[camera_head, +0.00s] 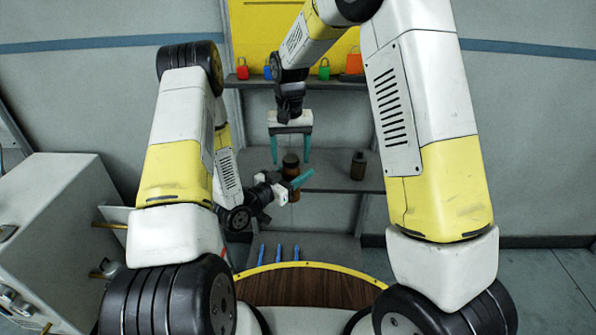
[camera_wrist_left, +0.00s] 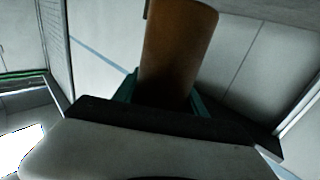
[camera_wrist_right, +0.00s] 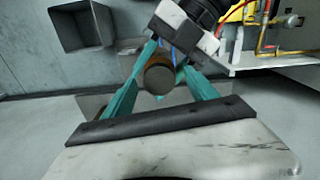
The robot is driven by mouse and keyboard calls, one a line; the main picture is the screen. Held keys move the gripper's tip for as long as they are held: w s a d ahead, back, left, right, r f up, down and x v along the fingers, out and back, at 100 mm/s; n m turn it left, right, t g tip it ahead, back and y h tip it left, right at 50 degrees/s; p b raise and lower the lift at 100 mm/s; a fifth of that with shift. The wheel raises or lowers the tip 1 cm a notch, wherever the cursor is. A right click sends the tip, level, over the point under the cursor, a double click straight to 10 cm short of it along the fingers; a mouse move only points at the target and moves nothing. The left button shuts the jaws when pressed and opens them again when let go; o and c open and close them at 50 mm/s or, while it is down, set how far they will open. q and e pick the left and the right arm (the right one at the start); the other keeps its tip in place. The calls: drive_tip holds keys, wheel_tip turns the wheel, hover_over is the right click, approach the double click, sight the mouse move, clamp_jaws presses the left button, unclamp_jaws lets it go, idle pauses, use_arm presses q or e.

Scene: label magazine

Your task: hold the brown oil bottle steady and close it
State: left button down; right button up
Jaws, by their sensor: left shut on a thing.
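The brown oil bottle (camera_head: 293,194) stands roughly upright in my left gripper (camera_head: 291,184), in the middle of the head view. The left wrist view shows its brown side (camera_wrist_left: 180,45) between the teal fingers. A dark, cap-like top (camera_head: 290,160) shows on the bottle; I cannot tell whether it is seated. My right gripper (camera_head: 290,157) points down from above, its fingers apart on either side of this top. In the right wrist view the round brownish top (camera_wrist_right: 159,76) lies between the open fingers, with no clear grip on it.
Another dark bottle (camera_head: 358,166) stands on the grey shelf (camera_head: 335,181) to the right. Coloured padlocks (camera_head: 324,69) stand on a higher shelf. Blue pegs (camera_head: 279,253) stand near the yellow-edged wooden table (camera_head: 305,288). A grey cabinet (camera_head: 60,210) is at left.

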wheel_tip(320, 180, up, 12)
idle(0.7)
